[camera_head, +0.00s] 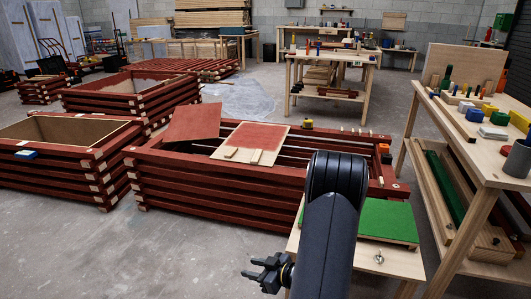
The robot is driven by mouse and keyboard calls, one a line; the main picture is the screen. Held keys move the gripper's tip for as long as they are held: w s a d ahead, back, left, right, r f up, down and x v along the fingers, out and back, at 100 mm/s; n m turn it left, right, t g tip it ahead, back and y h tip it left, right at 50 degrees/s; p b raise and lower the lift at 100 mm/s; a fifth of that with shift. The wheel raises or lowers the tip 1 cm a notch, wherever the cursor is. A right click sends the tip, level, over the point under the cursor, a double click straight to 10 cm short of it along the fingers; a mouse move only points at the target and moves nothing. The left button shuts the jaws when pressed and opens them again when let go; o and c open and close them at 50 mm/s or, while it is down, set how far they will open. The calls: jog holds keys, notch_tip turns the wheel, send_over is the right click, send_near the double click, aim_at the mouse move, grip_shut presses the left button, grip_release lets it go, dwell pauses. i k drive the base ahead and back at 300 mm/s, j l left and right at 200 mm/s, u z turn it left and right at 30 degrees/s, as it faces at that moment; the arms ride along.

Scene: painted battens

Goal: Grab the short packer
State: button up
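Two small pale wood pieces lie on the light board with a red patch, on top of the dark red batten stack. The left piece (231,152) looks a little shorter than the right piece (256,157); either could be a packer, and I cannot tell for sure which is the short packer. My gripper (249,268) is at the bottom centre, low in front of the stack and well apart from both pieces. Its two dark fingers point left, spread apart with nothing between them.
The red batten stack (190,186) fills the middle. A low table with a green board (388,222) stands right of my arm. A workbench (470,150) with tools and blocks runs along the right. More stacks stand left; the floor at front left (80,255) is clear.

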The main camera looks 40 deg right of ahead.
aim_at(233, 150)
jog(key=i+z, duration=0.2)
jog(key=z, duration=0.25)
jog(key=i+j+z, duration=0.1)
jog(key=z, duration=0.35)
jog(key=i+j+z, duration=0.2)
jog(key=z, duration=0.25)
jog(key=i+j+z, duration=0.25)
jog(key=z, duration=0.2)
jog(key=i+j+z, duration=0.15)
jog(key=j, duration=0.25)
jog(key=i+j+z, duration=0.1)
jog(key=j, duration=0.35)
jog(key=i+j+z, duration=0.15)
jog(key=j, duration=0.3)
jog(key=i+j+z, duration=0.1)
jog(key=j, duration=0.35)
jog(key=i+j+z, duration=0.15)
jog(key=j, duration=0.3)
jog(key=i+j+z, duration=0.1)
jog(key=j, duration=0.4)
jog(key=i+j, duration=0.1)
jog(key=j, duration=0.4)
jog(key=i+j, duration=0.1)
jog(key=j, duration=0.45)
jog(key=i+j, duration=0.1)
jog(key=j, duration=0.4)
